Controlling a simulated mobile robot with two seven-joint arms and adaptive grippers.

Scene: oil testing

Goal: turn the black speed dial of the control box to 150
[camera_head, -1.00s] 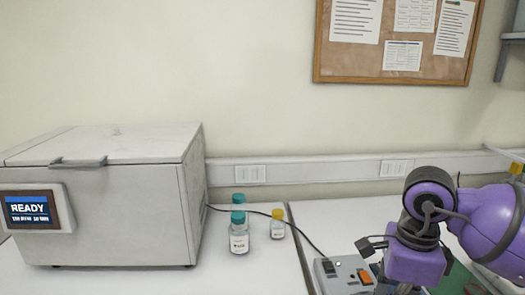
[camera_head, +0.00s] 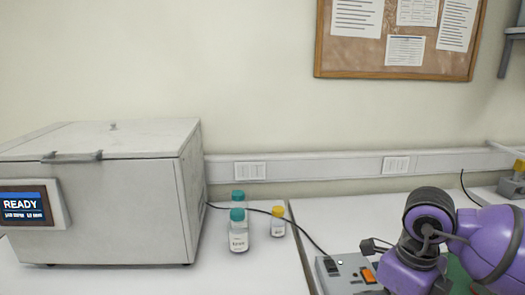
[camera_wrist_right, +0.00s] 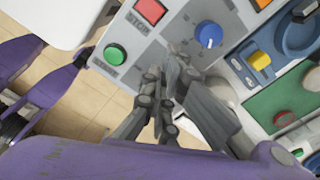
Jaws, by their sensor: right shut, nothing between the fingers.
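The grey control box (camera_head: 347,262) stands at the lower right of the head view, partly hidden by my right arm and cut by the frame edge. In the right wrist view, the control box (camera_wrist_right: 178,22) shows a red button (camera_wrist_right: 150,10), a green button (camera_wrist_right: 115,54) and a blue knob (camera_wrist_right: 208,33). My right gripper (camera_wrist_right: 177,64) is shut and empty, its fingertips over the panel below the blue knob. I cannot tell whether they touch it. No black dial can be made out; the fingers cover part of the panel.
A large white machine (camera_head: 110,195) reading READY stands at the left. Teal-capped bottles (camera_head: 238,235) and a yellow-capped bottle (camera_head: 278,222) stand beside it.

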